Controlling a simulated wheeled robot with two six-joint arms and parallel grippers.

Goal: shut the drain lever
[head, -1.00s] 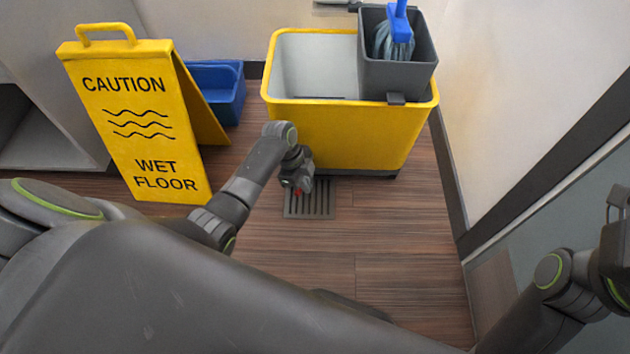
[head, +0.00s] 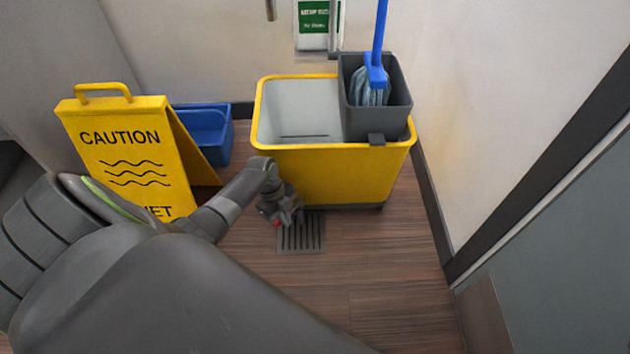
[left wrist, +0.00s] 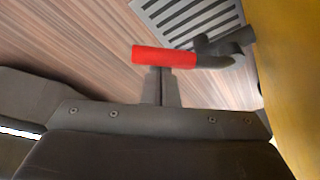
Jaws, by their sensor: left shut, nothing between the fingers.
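The drain lever has a red handle (left wrist: 165,57) on a dark stem (left wrist: 215,50) in the left wrist view. In the head view only a small red bit (head: 278,223) of it shows, low at the front of the yellow mop bucket (head: 330,175). My left gripper (left wrist: 160,75) is shut and empty, its fingertips right at the red handle; whether they touch it I cannot tell. In the head view the left gripper (head: 284,210) is at the bucket's lower front edge and hides most of the lever. My right gripper is out of view.
A floor grate (head: 302,232) lies just beside the lever. A yellow caution sign (head: 125,150) and a blue tub (head: 205,130) stand left of the bucket. A grey wringer (head: 375,110) holds a blue-handled mop (head: 377,75). Floor to the right of the grate is clear.

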